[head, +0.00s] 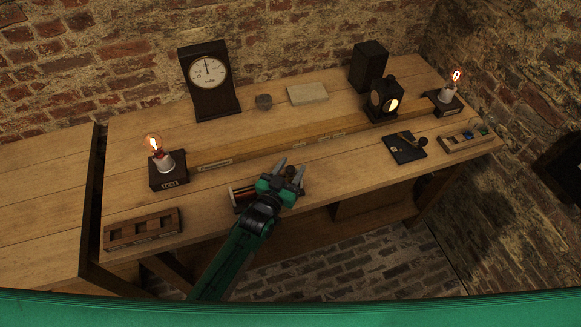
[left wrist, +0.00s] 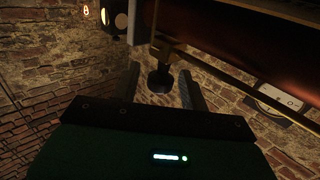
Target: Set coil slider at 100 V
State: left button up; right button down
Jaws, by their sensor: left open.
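The coil (head: 240,193) lies on the bench's lower front part, mostly hidden behind my left gripper and arm. In the left wrist view the coil (left wrist: 245,38) is a large brown cylinder with a brass rod (left wrist: 222,66) beside it. The dark slider knob (left wrist: 160,77) hangs at the rod, between the open fingers of my left gripper (left wrist: 160,88); I cannot tell if either finger touches it. In the head view my left gripper (head: 289,168) is over the coil's right part. No voltage scale is readable. My right gripper is not in view.
A dial meter (head: 209,74) stands at the back left. Lamps (head: 162,160) (head: 449,91) stand at both sides. A wooden rack (head: 142,230) is front left. A dark lantern-like box (head: 384,98) and a black switch base (head: 405,148) are on the right.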

pick_arm(q)
grip_shut()
jog(key=p, duration=0.2)
send_over(251, 190)
jog(key=shift+w+d, duration=0.15)
jog(key=shift+d, duration=0.3)
jog(key=shift+a, duration=0.45)
grip_release()
